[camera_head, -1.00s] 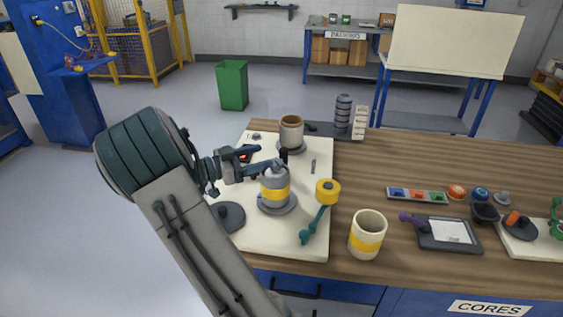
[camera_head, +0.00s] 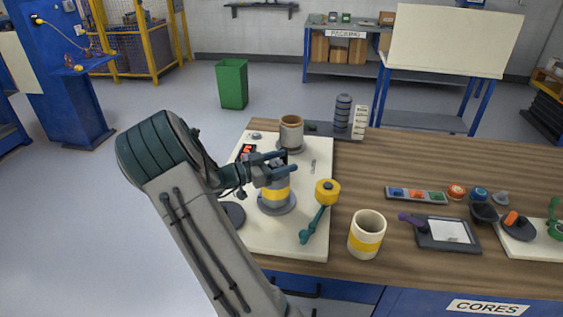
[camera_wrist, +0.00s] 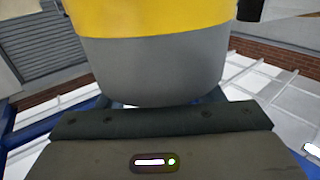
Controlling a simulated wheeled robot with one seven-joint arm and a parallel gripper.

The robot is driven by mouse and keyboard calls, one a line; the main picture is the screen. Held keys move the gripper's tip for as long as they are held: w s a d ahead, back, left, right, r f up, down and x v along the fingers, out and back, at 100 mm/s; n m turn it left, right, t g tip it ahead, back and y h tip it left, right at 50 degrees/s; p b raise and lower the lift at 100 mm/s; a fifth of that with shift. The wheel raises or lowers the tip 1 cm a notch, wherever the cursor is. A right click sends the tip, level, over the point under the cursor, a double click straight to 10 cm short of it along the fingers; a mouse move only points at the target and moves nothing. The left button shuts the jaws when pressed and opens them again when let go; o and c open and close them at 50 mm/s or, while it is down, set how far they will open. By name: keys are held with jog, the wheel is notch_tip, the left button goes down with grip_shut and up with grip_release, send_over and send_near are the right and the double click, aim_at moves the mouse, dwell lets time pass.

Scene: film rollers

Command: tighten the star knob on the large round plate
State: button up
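A grey roller with a yellow band (camera_head: 275,192) stands upright on a large round grey plate (camera_head: 278,209) on the white board. My gripper (camera_head: 285,162) is at the roller's top, its two fingers visibly apart, one beyond the other. The fingers cover the knob on top, so I cannot tell whether they touch it. In the wrist view the roller's yellow band (camera_wrist: 150,15) and grey part (camera_wrist: 155,70) fill the upper middle. The knob does not show there.
A brown roller (camera_head: 291,130) stands behind on the board. A dark disc (camera_head: 233,214) lies left.

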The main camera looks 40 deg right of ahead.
jog(key=c, duration=0.8)
jog(key=shift+r+m+g+y+p, duration=0.1)
jog(key=shift+m+g+y+p, duration=0.35)
jog(key=shift+m+g, duration=0.55)
jog(key=m+g+y, duration=0.1)
jog(key=g, duration=0.1)
jog(key=m+g+y, duration=0.2)
jog(key=g, duration=0.1)
jog(key=shift+s+a+m+g, duration=0.2)
jog(key=shift+s+m+g, duration=0.1)
jog(key=shift+s, duration=0.05)
jog(key=o, duration=1)
jog(key=b+v, duration=0.2)
jog(key=v, duration=1.2)
jog(key=shift+d, duration=0.15)
